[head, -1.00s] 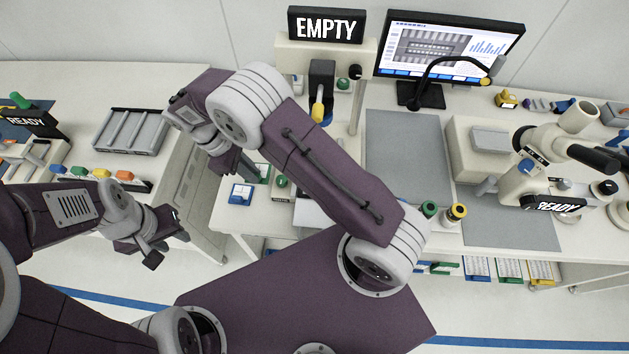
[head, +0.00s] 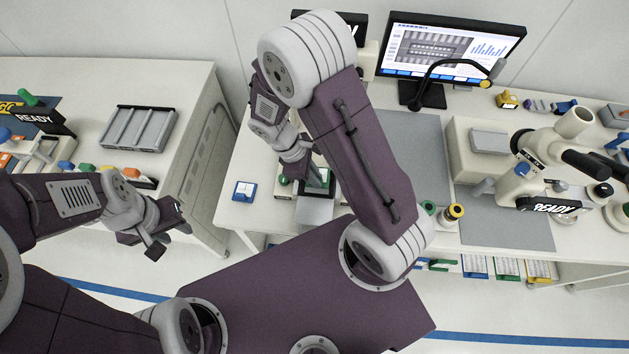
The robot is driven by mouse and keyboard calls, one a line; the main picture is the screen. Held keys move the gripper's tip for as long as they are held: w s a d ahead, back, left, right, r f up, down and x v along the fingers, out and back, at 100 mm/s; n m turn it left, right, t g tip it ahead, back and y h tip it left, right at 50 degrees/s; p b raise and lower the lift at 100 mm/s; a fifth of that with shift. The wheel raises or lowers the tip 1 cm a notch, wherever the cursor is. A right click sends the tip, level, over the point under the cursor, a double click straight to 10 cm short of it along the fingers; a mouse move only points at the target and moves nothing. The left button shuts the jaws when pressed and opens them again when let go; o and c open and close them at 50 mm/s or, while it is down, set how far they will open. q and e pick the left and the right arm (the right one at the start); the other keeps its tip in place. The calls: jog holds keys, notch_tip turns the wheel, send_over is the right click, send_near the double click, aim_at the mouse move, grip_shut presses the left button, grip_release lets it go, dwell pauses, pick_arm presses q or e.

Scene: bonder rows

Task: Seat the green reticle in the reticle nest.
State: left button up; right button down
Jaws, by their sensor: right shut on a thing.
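The green reticle (head: 321,182) is a small green-edged piece at the fingers of my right gripper (head: 312,172). The gripper is shut on it, and the arm and fingers hide part of it. It is over the front of the middle bench, just behind a light grey plate (head: 315,211). A pale block with a green knob (head: 284,181) is just to its left. I cannot tell which of these is the reticle nest, or whether the reticle touches anything below. My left gripper (head: 172,232) is empty, its fingers apart, in front of the left bench.
My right arm partly covers a dark sign (head: 342,22). A monitor (head: 445,50) and microscope (head: 555,150) stand to the right. A grey rack (head: 138,128) sits on the left bench.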

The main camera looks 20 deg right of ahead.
notch_tip(320, 180, down, 3)
jog(key=shift+s+r, duration=0.1)
jog(key=shift+f, duration=0.3)
jog(key=shift+f, duration=0.1)
jog(key=c, duration=1.5)
grip_release()
jog(key=shift+o, duration=0.2)
jog(key=shift+r, duration=0.25)
jog(key=v, duration=1.2)
